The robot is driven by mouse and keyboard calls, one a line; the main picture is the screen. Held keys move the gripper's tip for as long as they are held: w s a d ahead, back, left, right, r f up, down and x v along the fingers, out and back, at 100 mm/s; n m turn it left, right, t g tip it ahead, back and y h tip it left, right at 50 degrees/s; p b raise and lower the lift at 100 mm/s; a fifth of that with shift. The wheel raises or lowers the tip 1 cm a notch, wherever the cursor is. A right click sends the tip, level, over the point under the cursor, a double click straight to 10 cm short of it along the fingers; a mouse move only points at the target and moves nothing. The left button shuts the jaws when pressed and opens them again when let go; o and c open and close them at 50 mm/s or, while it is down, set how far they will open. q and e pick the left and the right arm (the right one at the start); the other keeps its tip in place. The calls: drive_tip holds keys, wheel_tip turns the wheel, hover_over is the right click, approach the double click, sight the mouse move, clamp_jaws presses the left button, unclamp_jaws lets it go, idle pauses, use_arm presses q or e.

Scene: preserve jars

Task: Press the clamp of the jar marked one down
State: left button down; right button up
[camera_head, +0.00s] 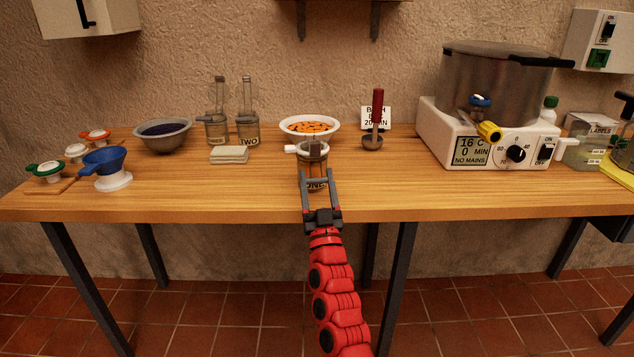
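The jar marked ONE (313,162) stands upright near the front edge of the wooden table, a little left of the picture's middle. It is glass with a grey band near its top; a white piece sticks out to the left there. My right gripper (320,176) reaches in from the front, its two fingers spread apart before the lower part of the jar. The label shows partly between the fingers. I cannot tell whether they touch the jar. The clamp's details are too small to make out. My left gripper is not in view.
Behind the jar is a white bowl of orange pieces (310,127). The jar marked TWO (247,130), another jar (216,128) and folded cloths (230,154) stand left. A red-handled tool (376,115) and a cooker (495,90) stand right. The table front beside the jar is clear.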

drive_tip(key=o, duration=0.4)
drive_tip(key=shift+f, duration=0.1)
drive_tip(key=p+v, duration=0.1)
drive_tip(key=v, duration=1.6)
drive_tip(key=shift+s+f, duration=0.1)
